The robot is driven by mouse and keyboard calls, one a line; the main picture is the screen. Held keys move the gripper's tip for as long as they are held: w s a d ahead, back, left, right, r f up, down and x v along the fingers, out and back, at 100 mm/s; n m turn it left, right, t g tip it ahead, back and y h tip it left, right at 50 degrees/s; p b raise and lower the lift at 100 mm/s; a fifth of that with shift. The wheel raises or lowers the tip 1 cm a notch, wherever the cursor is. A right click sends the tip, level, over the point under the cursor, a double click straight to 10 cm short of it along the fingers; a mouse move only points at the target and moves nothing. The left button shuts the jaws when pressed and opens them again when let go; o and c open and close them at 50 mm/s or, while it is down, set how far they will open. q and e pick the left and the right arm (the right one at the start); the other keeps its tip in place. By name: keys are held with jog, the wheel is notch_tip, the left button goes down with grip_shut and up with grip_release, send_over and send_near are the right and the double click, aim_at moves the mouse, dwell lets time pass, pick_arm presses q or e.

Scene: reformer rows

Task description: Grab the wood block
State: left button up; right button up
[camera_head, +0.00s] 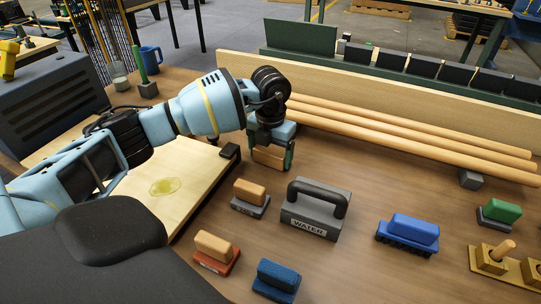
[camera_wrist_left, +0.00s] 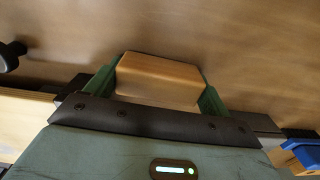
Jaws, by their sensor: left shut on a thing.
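My left gripper (camera_head: 274,158) is at the middle of the workbench, beside the right edge of the pale board. Its green fingers are shut on a wood block (camera_head: 267,157), a plain tan piece. In the left wrist view the wood block (camera_wrist_left: 158,78) sits between the two green fingers (camera_wrist_left: 160,88), with its broad face showing. I cannot tell whether the block is clear of the bench. My right gripper is not in view.
The pale board (camera_head: 150,205) with a yellowish stain lies left. Wood-topped blocks (camera_head: 250,190) (camera_head: 213,246), a grey handled tool (camera_head: 316,208) marked "WATER" and a blue brush (camera_head: 408,230) stand in front. Long wooden rods (camera_head: 410,130) lie behind. Bare bench lies right of the gripper.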

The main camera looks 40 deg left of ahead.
aim_at(271, 150)
pick_arm(q)
jog(key=shift+r, duration=0.3)
notch_tip(271, 150, up, 8)
jog(key=shift+r, duration=0.7)
